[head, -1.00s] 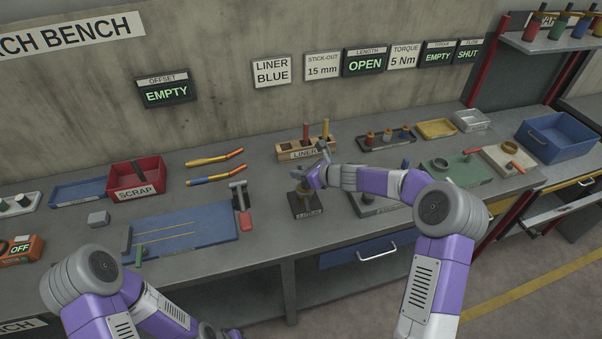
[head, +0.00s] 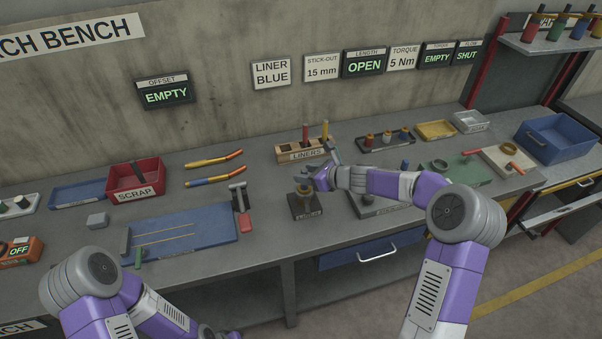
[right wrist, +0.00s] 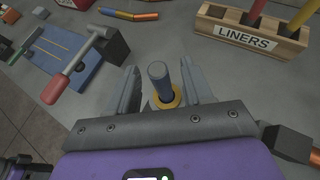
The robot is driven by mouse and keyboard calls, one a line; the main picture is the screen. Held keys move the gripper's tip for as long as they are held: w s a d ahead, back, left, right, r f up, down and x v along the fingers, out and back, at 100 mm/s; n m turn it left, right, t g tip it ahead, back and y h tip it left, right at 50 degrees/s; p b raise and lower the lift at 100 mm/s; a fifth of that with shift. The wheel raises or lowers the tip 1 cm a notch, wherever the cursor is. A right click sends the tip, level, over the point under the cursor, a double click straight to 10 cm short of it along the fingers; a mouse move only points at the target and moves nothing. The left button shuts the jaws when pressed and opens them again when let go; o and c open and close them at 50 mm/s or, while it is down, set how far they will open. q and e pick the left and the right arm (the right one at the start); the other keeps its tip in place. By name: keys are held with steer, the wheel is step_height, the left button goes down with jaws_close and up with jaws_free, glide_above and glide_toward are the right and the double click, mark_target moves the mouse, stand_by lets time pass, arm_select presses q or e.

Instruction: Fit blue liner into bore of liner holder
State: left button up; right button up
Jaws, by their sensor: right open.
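The liner holder (head: 305,208) is a dark block with a brass-coloured collar on top, near the bench's front edge in the head view. In the right wrist view the blue liner (right wrist: 159,78) stands in the yellow collar (right wrist: 176,101), its upper part sticking out. How deep it sits I cannot tell. My right gripper (head: 312,179) is at the top of the holder. In the right wrist view its fingers (right wrist: 160,72) are open, one on each side of the liner, with gaps visible. In the head view the gripper hides the liner.
The wooden liners rack (head: 289,154) with red and yellow liners stands behind the holder. A grey block fixture (head: 370,207) lies close to the right. A red-handled tool (head: 244,222) and a blue mat (head: 190,240) lie left.

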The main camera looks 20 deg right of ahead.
steer(key=v, duration=0.9)
steer(key=shift+a+f, duration=0.1)
